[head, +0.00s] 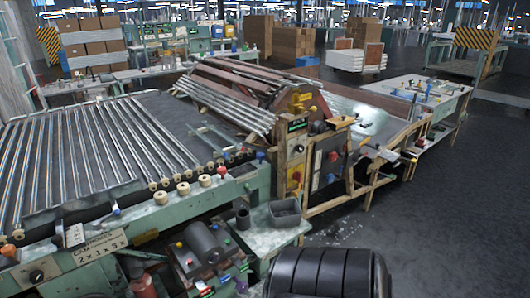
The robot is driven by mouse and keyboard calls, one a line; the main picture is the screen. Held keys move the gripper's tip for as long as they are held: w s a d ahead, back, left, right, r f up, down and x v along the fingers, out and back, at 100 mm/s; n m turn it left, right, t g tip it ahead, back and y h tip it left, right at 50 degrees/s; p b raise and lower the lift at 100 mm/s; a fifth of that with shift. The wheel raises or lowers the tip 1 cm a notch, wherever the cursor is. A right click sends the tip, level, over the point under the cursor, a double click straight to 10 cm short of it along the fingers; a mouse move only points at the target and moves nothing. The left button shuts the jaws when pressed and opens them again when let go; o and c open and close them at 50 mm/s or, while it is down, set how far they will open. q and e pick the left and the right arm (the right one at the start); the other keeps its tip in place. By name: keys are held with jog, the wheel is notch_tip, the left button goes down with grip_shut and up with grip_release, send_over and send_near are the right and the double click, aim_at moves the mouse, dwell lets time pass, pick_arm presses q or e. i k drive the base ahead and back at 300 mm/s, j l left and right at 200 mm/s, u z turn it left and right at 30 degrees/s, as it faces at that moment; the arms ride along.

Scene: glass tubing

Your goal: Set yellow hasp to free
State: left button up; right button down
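No part is clearly recognisable as a yellow hasp. A small yellow part (300,98) sits at the top of the machine's front post, in the middle of the head view. A small yellow spot (413,160) shows at the tip of a dark bar on the right of the machine. Both are too small to tell their setting. Neither of my grippers shows in the head view.
A wood-framed machine (352,135) stands mid-view, with a roller bed of glass tubes (85,150) to its left. A grey bin (285,213) sits on the green bench front. Dark open floor (460,215) lies to the right.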

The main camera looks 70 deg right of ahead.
aim_at(295, 193)
jog(key=z, duration=2.45)
